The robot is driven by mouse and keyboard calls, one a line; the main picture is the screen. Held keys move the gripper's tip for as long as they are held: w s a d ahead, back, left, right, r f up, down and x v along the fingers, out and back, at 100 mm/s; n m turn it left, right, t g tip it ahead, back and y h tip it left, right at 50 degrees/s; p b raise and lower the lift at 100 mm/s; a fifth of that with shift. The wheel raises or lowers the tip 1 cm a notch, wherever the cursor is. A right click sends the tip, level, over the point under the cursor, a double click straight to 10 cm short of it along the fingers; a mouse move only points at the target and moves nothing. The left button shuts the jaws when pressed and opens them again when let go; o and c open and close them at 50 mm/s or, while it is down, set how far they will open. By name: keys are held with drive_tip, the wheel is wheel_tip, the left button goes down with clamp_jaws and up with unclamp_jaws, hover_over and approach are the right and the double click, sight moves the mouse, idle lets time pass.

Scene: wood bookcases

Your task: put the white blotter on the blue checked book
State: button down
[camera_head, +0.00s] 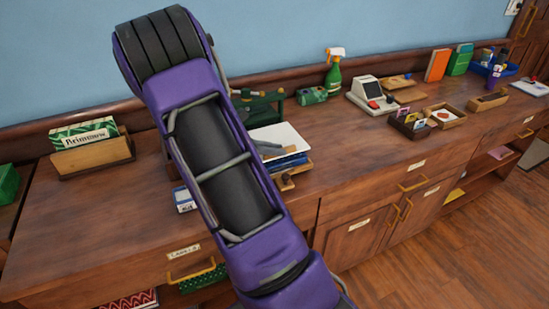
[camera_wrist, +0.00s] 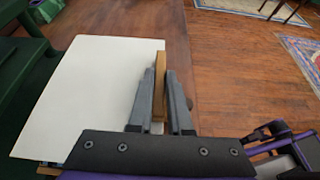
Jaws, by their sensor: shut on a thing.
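The white blotter (camera_wrist: 90,85) shows as a pale flat sheet left of my gripper (camera_wrist: 160,75) in the wrist view. The fingers are closed around a tan strip (camera_wrist: 160,65) at its right side, which looks like the blotter's edge piece. In the head view the blotter (camera_head: 286,134) is above a blue stack (camera_head: 290,160) near the counter's front, partly behind my gripper (camera_head: 270,149). I cannot tell from this view whether it touches the stack. No check pattern is clear on the blue stack, so I cannot tell whether it is the blue checked book.
My arm hides the middle of the wooden counter (camera_head: 345,140). A card box (camera_head: 93,150) is at the left, a small blue-and-white box (camera_head: 184,200) beside my arm. A green spray bottle (camera_head: 334,75), a white machine (camera_head: 370,95) and a wooden organizer (camera_head: 412,125) stand to the right.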

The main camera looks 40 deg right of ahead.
sight(271, 157)
drive_tip(key=shift+f, duration=1.5)
drive_tip(key=shift+f, duration=0.1)
drive_tip(key=c, duration=0.8)
unclamp_jaws()
drive_tip(key=shift+c, duration=0.2)
drive_tip(key=shift+a+r, duration=0.1)
drive_tip(key=shift+r, duration=0.1)
drive_tip(key=v, duration=1.1)
drive_tip(key=shift+a+p, duration=0.35)
drive_tip(key=shift+w, duration=0.15)
